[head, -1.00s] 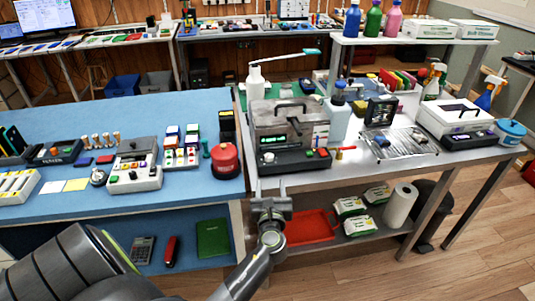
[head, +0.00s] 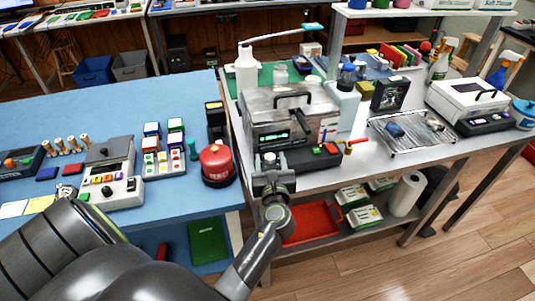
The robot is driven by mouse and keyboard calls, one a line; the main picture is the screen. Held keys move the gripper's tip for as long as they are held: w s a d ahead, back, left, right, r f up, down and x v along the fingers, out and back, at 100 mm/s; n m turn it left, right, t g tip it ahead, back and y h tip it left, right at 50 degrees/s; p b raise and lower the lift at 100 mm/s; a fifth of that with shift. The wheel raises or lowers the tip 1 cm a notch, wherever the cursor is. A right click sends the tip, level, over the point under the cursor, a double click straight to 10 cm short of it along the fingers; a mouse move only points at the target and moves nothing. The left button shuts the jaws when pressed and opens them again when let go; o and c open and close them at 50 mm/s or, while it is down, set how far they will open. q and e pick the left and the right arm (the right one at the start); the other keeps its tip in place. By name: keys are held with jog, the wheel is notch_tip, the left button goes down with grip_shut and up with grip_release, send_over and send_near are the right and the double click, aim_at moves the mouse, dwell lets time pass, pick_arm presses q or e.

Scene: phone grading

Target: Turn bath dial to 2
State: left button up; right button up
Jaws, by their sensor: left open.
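The bath (head: 262,103) is a grey metal box with a black handle on its lid and a lit green display (head: 275,137). It stands on the metal bench, with a black control base (head: 302,160) at its front carrying red and green buttons. My left gripper (head: 268,163) is open, pointing away from me at the left part of this control base. It covers the spot where a dark knob shows in the earlier view, so the dial and its setting are hidden. I cannot tell whether the fingers touch it. My right gripper is out of view.
A red round canister (head: 216,163) stands on the blue bench, close left of my gripper. A white bottle (head: 246,70) stands behind the bath and a pale jug (head: 342,105) to its right. A wire rack (head: 412,131) lies further right. A red tray (head: 309,222) is on the shelf below.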

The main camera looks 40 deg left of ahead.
pick_arm(q)
jog(key=shift+w+r, duration=0.1)
jog(key=shift+c, duration=1.1)
jog(key=c, duration=0.7)
jog(key=m+h+p, duration=0.1)
jog(key=t+h+p, duration=0.1)
jog(key=shift+s+a+r+m+p, duration=0.2)
jog(key=shift+m+p, duration=0.1)
jog(key=shift+m, duration=0.1)
jog(key=shift+c, duration=0.2)
jog(key=shift+a+m+t+h+p, duration=0.1)
jog(key=shift+m+t+h+p, duration=0.65)
jog(key=shift+h, duration=0.35)
jog(key=m+t+h, duration=0.1)
jog(key=m+h, duration=0.1)
jog(key=h, duration=0.1)
jog(key=shift+a+f, duration=0.15)
jog(key=shift+m+t+h, duration=0.35)
jog(key=shift+m+h, duration=0.6)
jog(key=shift+h, duration=0.95)
